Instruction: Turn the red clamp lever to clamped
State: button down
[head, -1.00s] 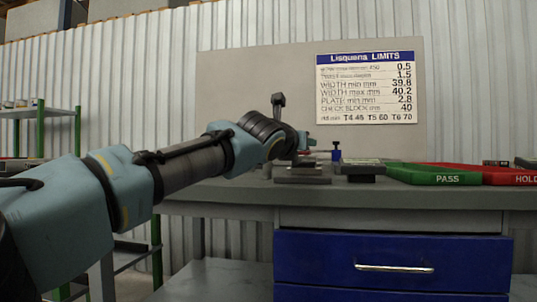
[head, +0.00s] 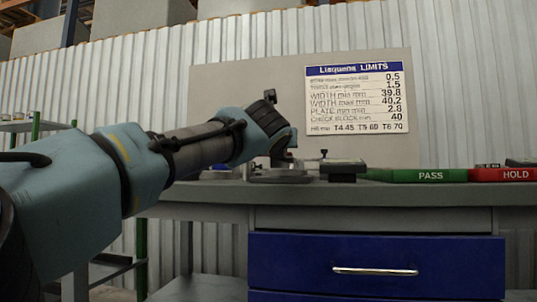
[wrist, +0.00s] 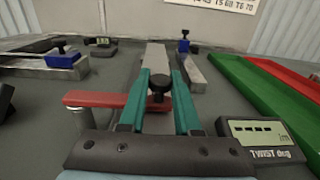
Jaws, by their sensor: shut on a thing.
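The red clamp lever (wrist: 95,99) is a flat red bar lying across the left of the wrist view, with a silver post (wrist: 75,119) beneath its left end. Its right end runs behind my left finger. A black knob (wrist: 159,88) stands between my teal fingers, apparently on the lever's right end; the join is hidden. My gripper (wrist: 160,74) is shut on this knob. In the head view my gripper (head: 284,157) is low over the bench among grey metal parts, and the lever cannot be made out.
A gauge marked TWIST deg (wrist: 262,138) sits close right of my gripper. A blue-ended fixture (wrist: 62,56) and a small display (wrist: 102,41) are at left. Green PASS (head: 430,175) and red HOLD (head: 505,174) trays lie right. A limits board (head: 357,98) stands behind.

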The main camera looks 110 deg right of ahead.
jog(key=shift+w+r+t+h, duration=0.15)
jog(key=shift+r+t+h, duration=0.15)
jog(key=shift+r, duration=0.25)
jog(key=c, duration=0.9)
grip_release()
jog(key=shift+r, duration=0.1)
jog(key=shift+c, duration=0.2)
jog(key=o, duration=0.3)
jog(key=shift+f, duration=0.35)
jog(key=shift+o, duration=0.2)
jog(key=shift+b, duration=0.35)
jog(key=shift+w+a+f+b, duration=0.1)
jog(key=shift+a+b, duration=0.2)
jog(key=b+v, duration=0.4)
jog(key=v, duration=0.6)
jog(key=shift+w, duration=0.1)
